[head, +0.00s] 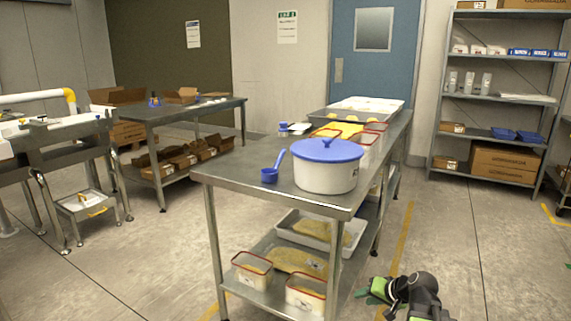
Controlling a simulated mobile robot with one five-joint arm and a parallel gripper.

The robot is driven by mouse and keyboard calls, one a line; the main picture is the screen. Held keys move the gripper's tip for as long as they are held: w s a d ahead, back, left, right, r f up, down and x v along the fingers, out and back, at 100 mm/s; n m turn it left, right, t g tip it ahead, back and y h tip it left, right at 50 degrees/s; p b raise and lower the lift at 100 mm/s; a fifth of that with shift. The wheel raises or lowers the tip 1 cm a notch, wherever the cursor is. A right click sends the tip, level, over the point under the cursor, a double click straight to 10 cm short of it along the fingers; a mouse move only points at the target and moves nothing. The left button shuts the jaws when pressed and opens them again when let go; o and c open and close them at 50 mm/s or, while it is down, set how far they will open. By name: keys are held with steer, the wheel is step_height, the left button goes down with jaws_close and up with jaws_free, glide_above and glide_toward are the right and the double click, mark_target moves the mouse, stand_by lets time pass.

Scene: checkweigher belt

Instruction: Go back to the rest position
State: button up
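My gripper (371,292) shows at the bottom right of the head view, with green and black parts of my arm behind it. It is low, over the floor to the right of the steel table (240,180), and apart from the table. It is small and partly cut off with the arm, so I cannot tell whether its fingers are open or shut. I see nothing clearly held in it.
On the table stand a white tub with a blue lid (325,165) and a blue scoop (271,172). Red-rimmed tubs (252,270) sit on its lower shelf. A shelf rack (500,100) stands at the back right. Floor (490,250) is clear at right.

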steer(key=s+a+f+n+g+h+p, duration=0.2)
steer(key=s+a+f+n+g+h, duration=0.25)
steer(key=s+a+g, duration=0.55)
step_height(320, 180, up, 37)
steer(key=a+t+p, duration=0.2)
steer(key=p, duration=3.4)
steer(key=shift+s+a, duration=0.25)
steer(key=shift+s, duration=0.2)
steer(key=shift+f, duration=0.1)
steer(key=shift+d, duration=0.1)
